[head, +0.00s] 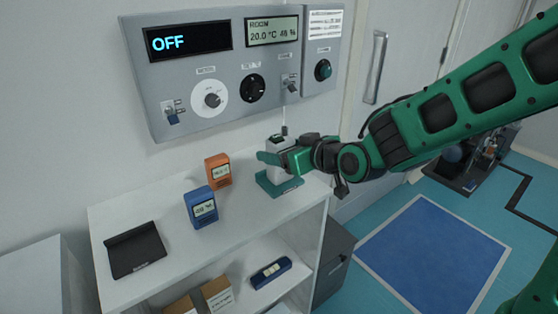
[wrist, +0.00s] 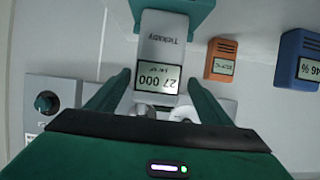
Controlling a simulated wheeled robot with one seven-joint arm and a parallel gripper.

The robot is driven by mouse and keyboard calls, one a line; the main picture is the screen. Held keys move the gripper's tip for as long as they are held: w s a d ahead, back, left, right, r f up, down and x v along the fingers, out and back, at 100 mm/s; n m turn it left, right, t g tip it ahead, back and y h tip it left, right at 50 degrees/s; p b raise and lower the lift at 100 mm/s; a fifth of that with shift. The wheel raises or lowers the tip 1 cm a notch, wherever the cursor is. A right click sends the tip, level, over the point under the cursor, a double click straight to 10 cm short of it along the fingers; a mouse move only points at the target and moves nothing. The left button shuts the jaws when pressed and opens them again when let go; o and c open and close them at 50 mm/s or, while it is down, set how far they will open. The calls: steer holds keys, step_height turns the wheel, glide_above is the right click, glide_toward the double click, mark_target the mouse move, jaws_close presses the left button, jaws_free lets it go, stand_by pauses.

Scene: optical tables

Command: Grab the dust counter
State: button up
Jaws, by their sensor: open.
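The dust counter is a white upright device (head: 278,145) with a small display on the white shelf's top, at its right end. It stands in a teal holder (head: 277,188). In the wrist view the dust counter (wrist: 162,45) shows a screen reading 27 000, and the teal holder (wrist: 200,10) is behind it. My gripper (head: 279,160) is open at the dust counter. In the wrist view my gripper (wrist: 158,82) has one finger on each side of the device's display end, with slim gaps. The fingers partly hide the device in the head view.
An orange meter (head: 218,171) and a blue meter (head: 202,207) stand left of the dust counter. A black stand (head: 136,250) lies further left. A control panel (head: 225,75) is on the wall above. A blue device (head: 270,272) lies on the lower shelf.

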steer(key=shift+w+r+x, duration=0.1)
steer(key=shift+r+x, duration=0.05)
steer(key=shift+x, duration=1.15)
steer(key=shift+w+r+x, duration=0.1)
steer(key=shift+w+x, duration=0.05)
steer(key=shift+x, duration=1.2)
steer(key=shift+s+d, duration=0.1)
steer(key=shift+d, duration=0.1)
steer(key=shift+r, duration=0.1)
steer(key=c, duration=1.7)
